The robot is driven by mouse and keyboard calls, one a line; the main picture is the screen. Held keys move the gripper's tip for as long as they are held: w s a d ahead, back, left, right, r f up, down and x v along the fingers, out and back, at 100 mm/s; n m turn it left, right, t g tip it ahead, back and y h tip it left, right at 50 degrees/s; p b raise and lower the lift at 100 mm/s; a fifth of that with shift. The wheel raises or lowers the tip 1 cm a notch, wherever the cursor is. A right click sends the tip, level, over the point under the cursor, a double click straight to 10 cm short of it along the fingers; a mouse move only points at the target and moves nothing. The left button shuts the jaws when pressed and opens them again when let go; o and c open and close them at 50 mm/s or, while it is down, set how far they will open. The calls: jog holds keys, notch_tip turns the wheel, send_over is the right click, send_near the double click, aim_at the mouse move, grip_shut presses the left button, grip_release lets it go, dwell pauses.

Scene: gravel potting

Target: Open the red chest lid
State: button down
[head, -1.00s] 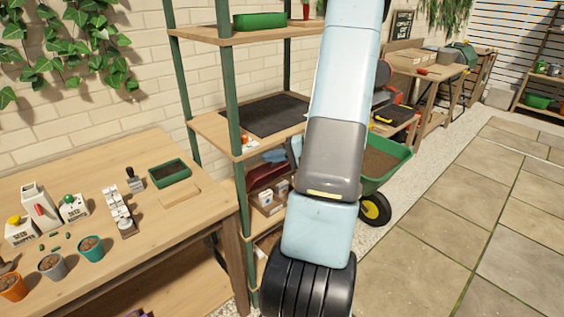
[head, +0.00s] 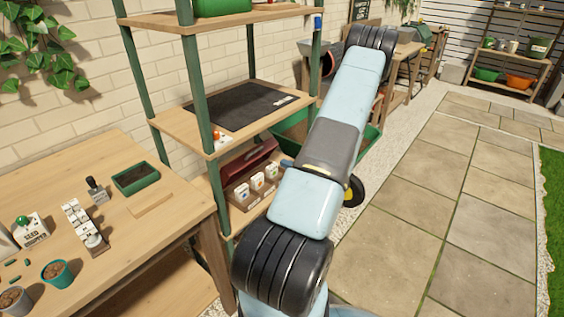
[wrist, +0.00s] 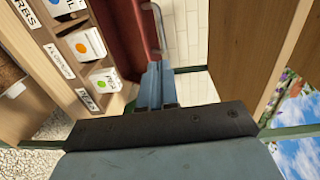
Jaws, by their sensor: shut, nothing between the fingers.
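The red chest (head: 250,159) sits on the shelf below the black mat in the head view, partly hidden by the shelf and my arm. In the wrist view its dark red face (wrist: 122,28) is at the top, with a pale metal bar (wrist: 160,28) along its right edge. My gripper (wrist: 153,66) is shut and empty, pointing at the bar's near end. I cannot tell whether it touches the chest. In the head view only a small blue part of the gripper (head: 287,163) shows beside my arm.
The shelf board above (head: 220,137) and a green post (head: 200,100) bound the space. A potting table (head: 130,205) is at left.

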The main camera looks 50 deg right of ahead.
send_near(262, 154)
jog(key=w+a+r, duration=0.3)
jog(key=w+a, duration=0.1)
jog(key=w, duration=0.2)
jog(key=shift+a, duration=0.1)
